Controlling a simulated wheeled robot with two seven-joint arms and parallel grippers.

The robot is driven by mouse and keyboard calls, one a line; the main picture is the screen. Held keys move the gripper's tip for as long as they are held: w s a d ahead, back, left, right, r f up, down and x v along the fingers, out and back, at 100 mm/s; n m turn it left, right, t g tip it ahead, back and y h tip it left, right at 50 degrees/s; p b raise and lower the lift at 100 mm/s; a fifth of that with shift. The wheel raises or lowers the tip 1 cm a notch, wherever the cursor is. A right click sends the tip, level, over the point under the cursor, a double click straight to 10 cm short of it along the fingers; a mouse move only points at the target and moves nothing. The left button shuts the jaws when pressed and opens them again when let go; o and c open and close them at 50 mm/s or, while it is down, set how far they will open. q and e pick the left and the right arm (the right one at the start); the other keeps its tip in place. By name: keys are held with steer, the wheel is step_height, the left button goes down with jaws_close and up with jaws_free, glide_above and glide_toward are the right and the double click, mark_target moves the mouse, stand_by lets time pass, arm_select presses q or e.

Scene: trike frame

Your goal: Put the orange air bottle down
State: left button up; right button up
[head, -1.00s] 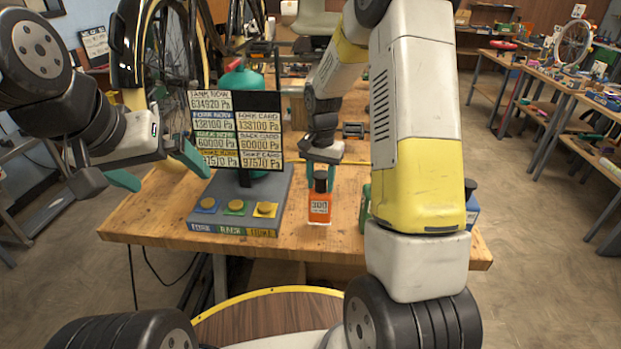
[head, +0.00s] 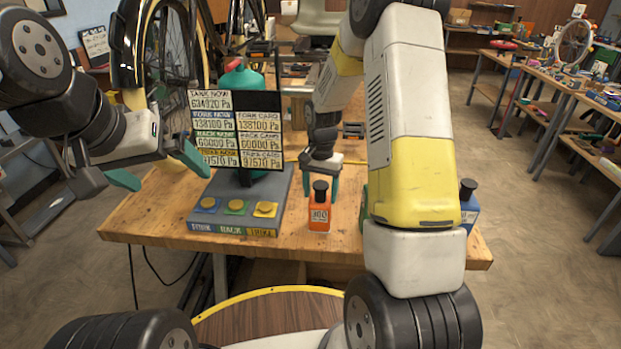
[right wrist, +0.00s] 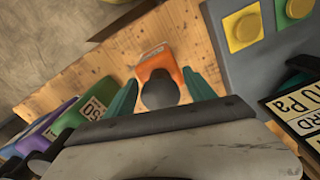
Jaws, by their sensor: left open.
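The orange air bottle (head: 319,214), with a black cap and a white label, is upright at the worktable's front, right of the grey button console. Its base is at or very close to the wooden top; I cannot tell if it bears on it. My right gripper (head: 321,186) comes from behind the bottle, shut on its sides. In the right wrist view, the bottle (right wrist: 158,64) sits between the two teal fingers (right wrist: 160,80), its cap towards the camera. My left gripper (head: 157,172) is open and empty, in the air left of the display board.
The console (head: 232,229) has several yellow buttons and holds the display board (head: 237,135). A blue bottle (head: 470,212) stands at right, partly behind my arm. Green and purple bottles (right wrist: 97,96) (right wrist: 55,118) show in the right wrist view. Bare wood (head: 285,252) lies around the orange bottle.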

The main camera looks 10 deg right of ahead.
step_height(320, 180, up, 12)
steer(key=r, duration=0.1)
steer(key=s+r+n+t+y, duration=0.1)
steer(key=s+r+n+t, duration=0.2)
steer(key=s+r, duration=0.8)
steer(key=s+a+r+n+t, duration=0.1)
steer(key=s+n, duration=0.1)
steer(key=s, duration=0.4)
steer(key=s+a+r+n+t+y, duration=0.1)
steer(key=s+r+t, duration=0.1)
steer(key=s, duration=0.5)
steer(key=shift+n, duration=0.4)
stand_by(1.6)
